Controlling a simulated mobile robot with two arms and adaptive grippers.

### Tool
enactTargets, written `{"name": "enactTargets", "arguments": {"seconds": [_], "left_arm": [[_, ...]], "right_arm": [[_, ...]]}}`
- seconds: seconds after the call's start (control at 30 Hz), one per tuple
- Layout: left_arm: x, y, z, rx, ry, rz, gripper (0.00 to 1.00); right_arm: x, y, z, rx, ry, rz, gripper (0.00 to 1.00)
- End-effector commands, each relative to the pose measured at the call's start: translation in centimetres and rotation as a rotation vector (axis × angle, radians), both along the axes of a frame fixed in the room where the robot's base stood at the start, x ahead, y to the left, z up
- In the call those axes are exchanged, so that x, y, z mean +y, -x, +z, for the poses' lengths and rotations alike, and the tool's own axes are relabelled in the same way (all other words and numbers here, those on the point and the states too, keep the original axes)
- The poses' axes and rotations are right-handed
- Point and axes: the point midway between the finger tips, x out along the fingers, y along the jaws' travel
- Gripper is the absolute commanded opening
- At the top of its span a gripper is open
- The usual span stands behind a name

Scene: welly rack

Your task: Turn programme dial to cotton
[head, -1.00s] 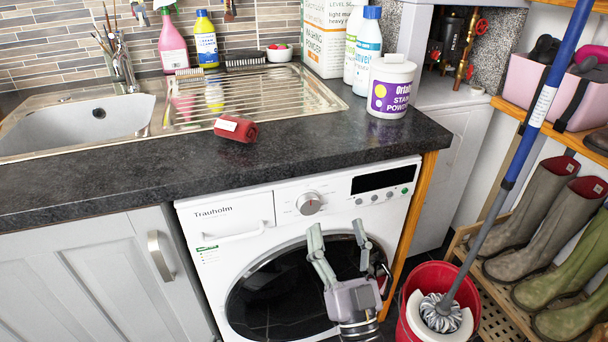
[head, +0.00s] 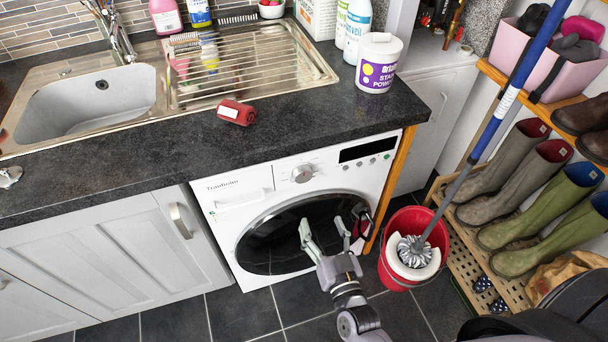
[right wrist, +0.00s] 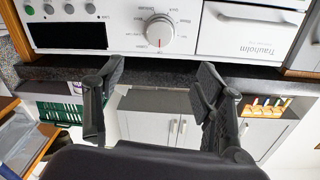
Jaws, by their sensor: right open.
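The programme dial (head: 303,174) is a round silver knob on the white washing machine's front panel, right of the detergent drawer. In the right wrist view the dial (right wrist: 160,31) is at top centre, with a red mark at its lower edge and small programme labels around it. That view appears upside down against the head view. My right gripper (head: 324,228) is open and empty in front of the dark door, below and right of the dial, apart from it. Its two fingers (right wrist: 161,76) show spread in the wrist view, the dial between and beyond them. My left gripper is not in view.
The worktop (head: 150,148) overhangs the machine and bears a red rolled item (head: 236,113) and a stain powder tub (head: 378,63). A red mop bucket (head: 402,222) stands on the floor to the right, beside a rack of boots (head: 510,160). Dark floor tiles are clear in front.

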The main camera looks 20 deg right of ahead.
Motion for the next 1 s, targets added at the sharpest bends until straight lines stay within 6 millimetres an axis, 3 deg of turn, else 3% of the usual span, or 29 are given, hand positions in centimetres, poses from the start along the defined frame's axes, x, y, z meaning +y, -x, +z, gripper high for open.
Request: {"name": "enactTargets", "arguments": {"seconds": [0.6,0.8,1.0], "left_arm": [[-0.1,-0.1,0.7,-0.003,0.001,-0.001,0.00],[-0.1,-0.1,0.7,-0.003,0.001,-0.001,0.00],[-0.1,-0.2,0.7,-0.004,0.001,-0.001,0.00]], "right_arm": [[-0.3,-12.7,0.2,-0.004,0.000,-0.001,0.64],[-0.3,-14.8,0.1,-0.003,0.000,-0.001,0.64],[-0.4,-15.3,0.1,-0.002,0.000,0.000,0.64]]}}
